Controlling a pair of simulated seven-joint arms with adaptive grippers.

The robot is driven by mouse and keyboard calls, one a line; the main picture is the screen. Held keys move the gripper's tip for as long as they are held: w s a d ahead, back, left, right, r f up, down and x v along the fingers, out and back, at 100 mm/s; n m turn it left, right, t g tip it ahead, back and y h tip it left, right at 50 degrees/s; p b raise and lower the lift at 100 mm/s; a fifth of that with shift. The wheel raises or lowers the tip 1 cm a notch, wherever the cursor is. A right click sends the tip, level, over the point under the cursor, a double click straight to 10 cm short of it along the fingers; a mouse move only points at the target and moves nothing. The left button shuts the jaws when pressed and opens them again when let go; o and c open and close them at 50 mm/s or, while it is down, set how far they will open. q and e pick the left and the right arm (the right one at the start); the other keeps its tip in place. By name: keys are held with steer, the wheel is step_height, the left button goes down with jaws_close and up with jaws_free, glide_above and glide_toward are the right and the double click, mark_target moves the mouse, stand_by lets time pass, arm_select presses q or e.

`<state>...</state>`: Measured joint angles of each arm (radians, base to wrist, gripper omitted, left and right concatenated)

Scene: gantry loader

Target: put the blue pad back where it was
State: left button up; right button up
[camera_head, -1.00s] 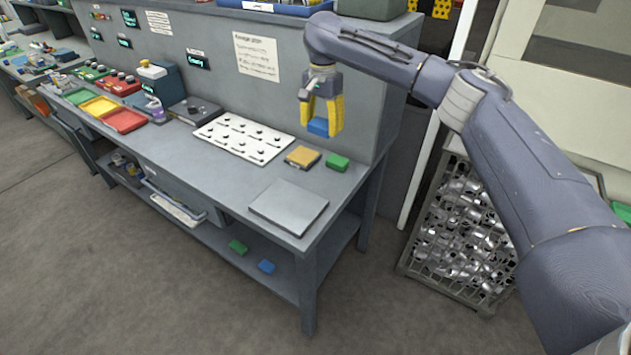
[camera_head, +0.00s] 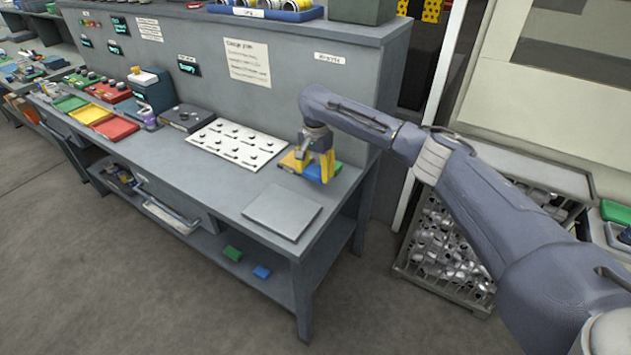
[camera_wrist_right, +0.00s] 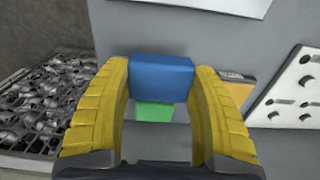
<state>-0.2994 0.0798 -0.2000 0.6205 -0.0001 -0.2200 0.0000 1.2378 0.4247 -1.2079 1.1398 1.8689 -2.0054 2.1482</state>
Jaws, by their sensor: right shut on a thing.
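My right gripper (camera_head: 317,168) is low over the right end of the workbench, its yellow fingers shut on the blue pad (camera_head: 313,173). In the right wrist view the blue pad (camera_wrist_right: 161,78) sits between both fingers. A green pad (camera_head: 338,168) is just right of the gripper, mostly hidden by it. It also shows below the blue pad in the wrist view (camera_wrist_right: 155,111). An orange pad (camera_head: 288,161) lies just left of the gripper. I cannot tell whether the blue pad touches the bench. My left gripper is not in view.
A white panel with black knobs (camera_head: 236,144) lies left of the pads. A flat grey plate (camera_head: 282,211) lies in front. A wire bin of metal parts (camera_head: 440,255) stands at the right.

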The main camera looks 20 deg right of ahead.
mark_target(315, 187)
steer(key=shift+f, duration=2.1)
steer(key=shift+f, duration=0.15)
steer(key=o, duration=1)
step_height(315, 187, up, 12)
steer(key=shift+r, duration=0.2)
